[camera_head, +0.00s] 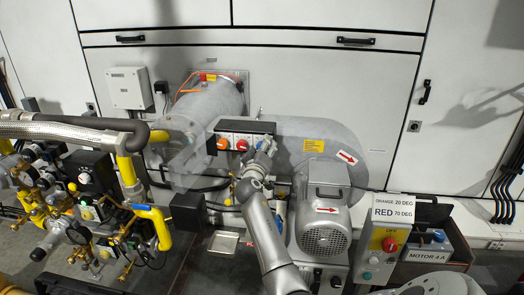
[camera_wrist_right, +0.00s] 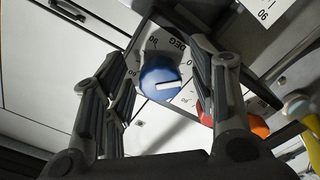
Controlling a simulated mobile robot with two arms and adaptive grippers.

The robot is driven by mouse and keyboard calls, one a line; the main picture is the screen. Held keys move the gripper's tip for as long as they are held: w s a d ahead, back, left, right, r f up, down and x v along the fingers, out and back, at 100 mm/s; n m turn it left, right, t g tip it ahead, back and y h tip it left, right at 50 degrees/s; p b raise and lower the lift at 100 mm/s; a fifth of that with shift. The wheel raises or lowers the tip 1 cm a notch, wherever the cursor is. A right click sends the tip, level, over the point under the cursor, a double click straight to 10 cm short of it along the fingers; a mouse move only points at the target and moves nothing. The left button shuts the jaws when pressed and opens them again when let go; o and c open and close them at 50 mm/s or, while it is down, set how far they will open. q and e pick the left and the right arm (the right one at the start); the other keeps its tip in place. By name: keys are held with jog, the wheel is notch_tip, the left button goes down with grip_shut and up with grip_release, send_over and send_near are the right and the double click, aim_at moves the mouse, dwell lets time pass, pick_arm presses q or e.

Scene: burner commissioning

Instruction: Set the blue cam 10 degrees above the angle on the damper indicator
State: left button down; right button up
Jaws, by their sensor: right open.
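The blue cam (camera_wrist_right: 158,76) is a round knob with a white slot mark, on a white dial with degree figures. In the right wrist view it sits between the fingers of my right gripper (camera_wrist_right: 165,85), which is open around it; no clear contact shows. In the head view my right gripper (camera_head: 262,155) is at the right end of the cam panel (camera_head: 240,127) and mostly hides the blue cam. A white plate with figures (camera_wrist_right: 266,9) is cut off at the wrist view's top right; I cannot tell whether it is the damper indicator. My left gripper is not in view.
The orange cam (camera_head: 222,143) and red cam (camera_head: 241,145) sit left of my gripper. A sign (camera_head: 393,207) reads orange 20 deg, red 70 deg. The grey blower housing (camera_head: 325,140) and motor (camera_head: 323,232) stand close on the right, yellow pipes (camera_head: 155,220) on the left.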

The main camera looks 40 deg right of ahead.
jog(key=shift+c, duration=0.3)
jog(key=c, duration=1)
jog(key=shift+o, duration=0.2)
